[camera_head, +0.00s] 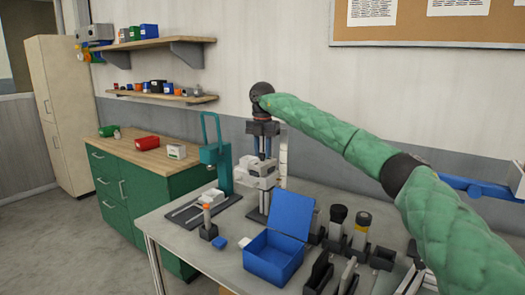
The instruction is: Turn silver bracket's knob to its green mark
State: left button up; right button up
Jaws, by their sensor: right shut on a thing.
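My right arm in its green sleeve reaches in from the right. My right gripper (262,153) points straight down and is shut at the top of a pale silver-grey bracket (261,176) that stands on a dark post above the grey table. The knob is hidden between the fingers, and its green mark cannot be made out. My left gripper is not in view.
An open blue box (272,258) stands just in front of the bracket. A teal stand (215,155) rises to its left, near a small orange-topped item (207,215). Several dark cylinders and holders crowd the right. The table's front left is clear.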

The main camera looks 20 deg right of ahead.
aim_at(262, 154)
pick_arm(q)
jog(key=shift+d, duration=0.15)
pick_arm(e)
jog(key=o, duration=1)
notch_tip(262, 154, up, 6)
jog(key=shift+r+b, duration=0.2)
jog(key=shift+b, duration=0.55)
jog(key=shift+r, duration=0.55)
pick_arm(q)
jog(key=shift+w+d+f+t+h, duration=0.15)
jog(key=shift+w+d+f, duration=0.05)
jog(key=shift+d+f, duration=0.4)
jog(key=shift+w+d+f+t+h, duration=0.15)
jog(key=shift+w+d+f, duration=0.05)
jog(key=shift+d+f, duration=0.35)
pick_arm(e)
jog(key=shift+r, duration=0.1)
